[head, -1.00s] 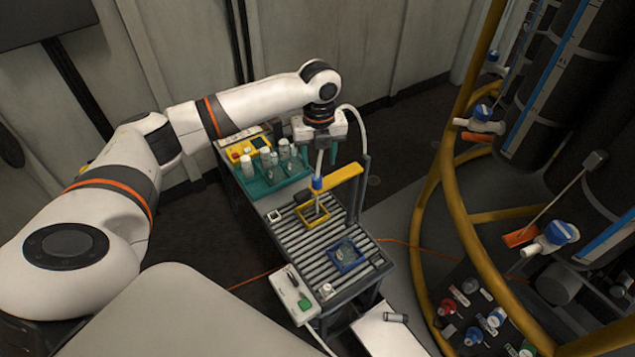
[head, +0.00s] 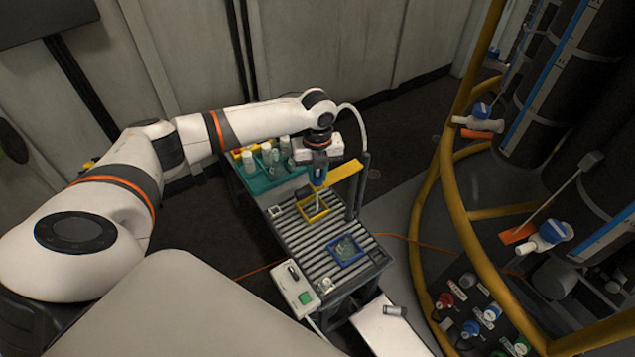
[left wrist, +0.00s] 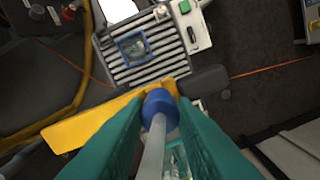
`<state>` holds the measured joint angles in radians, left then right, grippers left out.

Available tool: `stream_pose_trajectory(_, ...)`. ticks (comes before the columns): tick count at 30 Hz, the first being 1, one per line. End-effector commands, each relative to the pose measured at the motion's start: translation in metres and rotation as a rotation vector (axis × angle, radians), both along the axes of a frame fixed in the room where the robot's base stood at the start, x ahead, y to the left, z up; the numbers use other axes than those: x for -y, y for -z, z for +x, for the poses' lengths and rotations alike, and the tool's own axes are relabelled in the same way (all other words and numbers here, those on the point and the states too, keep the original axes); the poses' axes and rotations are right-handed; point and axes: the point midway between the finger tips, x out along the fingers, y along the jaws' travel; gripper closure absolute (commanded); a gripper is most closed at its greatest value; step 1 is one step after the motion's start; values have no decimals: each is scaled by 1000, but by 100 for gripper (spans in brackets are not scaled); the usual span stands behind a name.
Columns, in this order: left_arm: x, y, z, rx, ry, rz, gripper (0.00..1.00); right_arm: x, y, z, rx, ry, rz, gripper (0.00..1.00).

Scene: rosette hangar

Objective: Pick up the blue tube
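The blue tube (head: 319,180) stands upright over the yellow square frame (head: 313,209) on the ribbed rack, showing a blue collar and a pale stem. In the left wrist view the blue collar (left wrist: 160,106) lies between the fingertips, and the stem runs up toward the camera. My left gripper (head: 318,168) is directly over the tube, pointing down. Its two green fingers (left wrist: 160,118) are apart, one on each side; I see no clear grip, though any contact at the tips is hard to judge. My right gripper is not in view.
A yellow bar (head: 345,178) and dark post (head: 359,205) stand close to the gripper. A teal rack (head: 262,183) with several vials is behind left. A blue square frame (head: 346,252) lies nearer on the ribbed rack (head: 312,245). Yellow rails (head: 440,215) curve at right.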

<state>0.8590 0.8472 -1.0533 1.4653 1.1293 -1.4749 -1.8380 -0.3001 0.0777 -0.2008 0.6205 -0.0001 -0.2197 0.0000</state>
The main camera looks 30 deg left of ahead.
Motion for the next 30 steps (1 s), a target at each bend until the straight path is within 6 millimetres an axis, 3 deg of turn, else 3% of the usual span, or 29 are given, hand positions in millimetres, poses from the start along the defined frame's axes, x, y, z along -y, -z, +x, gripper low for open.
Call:
stream_pose_trajectory(11,0,-2,0,1,0,-1,95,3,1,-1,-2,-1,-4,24)
stream_pose_trajectory(16,0,-13,1,3,0,-1,95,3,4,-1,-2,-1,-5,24)
stream_pose_trajectory(20,0,-30,1,4,0,-1,95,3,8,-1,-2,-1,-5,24)
stream_pose_trajectory(30,0,-97,1,6,0,-1,95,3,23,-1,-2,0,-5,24)
